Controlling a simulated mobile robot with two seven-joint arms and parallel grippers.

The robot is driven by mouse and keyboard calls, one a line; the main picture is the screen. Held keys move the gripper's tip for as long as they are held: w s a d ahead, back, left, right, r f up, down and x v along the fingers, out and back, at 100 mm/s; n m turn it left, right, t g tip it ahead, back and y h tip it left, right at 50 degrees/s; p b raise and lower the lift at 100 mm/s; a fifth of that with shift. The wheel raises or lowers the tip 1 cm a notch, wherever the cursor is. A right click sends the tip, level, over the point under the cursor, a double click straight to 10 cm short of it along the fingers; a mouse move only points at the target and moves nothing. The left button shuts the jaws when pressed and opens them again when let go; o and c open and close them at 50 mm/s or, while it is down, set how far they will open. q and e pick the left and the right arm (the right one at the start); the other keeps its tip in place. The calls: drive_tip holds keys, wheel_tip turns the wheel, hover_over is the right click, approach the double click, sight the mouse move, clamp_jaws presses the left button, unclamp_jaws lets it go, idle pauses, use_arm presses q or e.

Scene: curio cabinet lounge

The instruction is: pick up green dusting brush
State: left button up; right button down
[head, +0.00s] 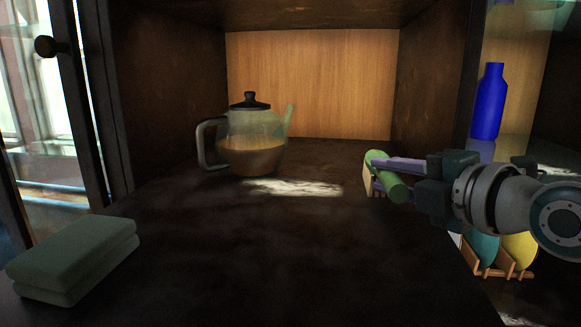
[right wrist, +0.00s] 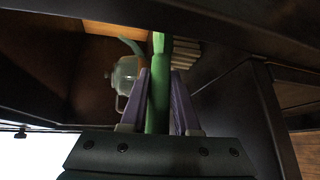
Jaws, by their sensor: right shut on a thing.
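The green dusting brush (head: 391,184) is at the right side of the cabinet's dark shelf in the head view. My right gripper (head: 402,172), with purple fingers, reaches in from the right and is shut on it. In the right wrist view the brush's green handle (right wrist: 159,100) runs between the two fingers of the gripper (right wrist: 160,102), with pale bristles (right wrist: 186,55) beyond the fingertips. Whether the brush touches the shelf is not clear. My left gripper is not in view.
A glass teapot (head: 250,140) with a dark lid stands at the back left of the shelf. A folded green cloth (head: 75,258) lies at the front left. A blue bottle (head: 489,103) and a wooden rack (head: 492,266) are at the right. The shelf's middle is clear.

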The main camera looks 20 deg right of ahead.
idle(0.5)
wheel_tip(320, 180, up, 20)
drive_tip(key=p, duration=0.3)
drive_tip(key=c, duration=1.2)
unclamp_jaws()
drive_tip(key=shift+c, duration=0.2)
clamp_jaws()
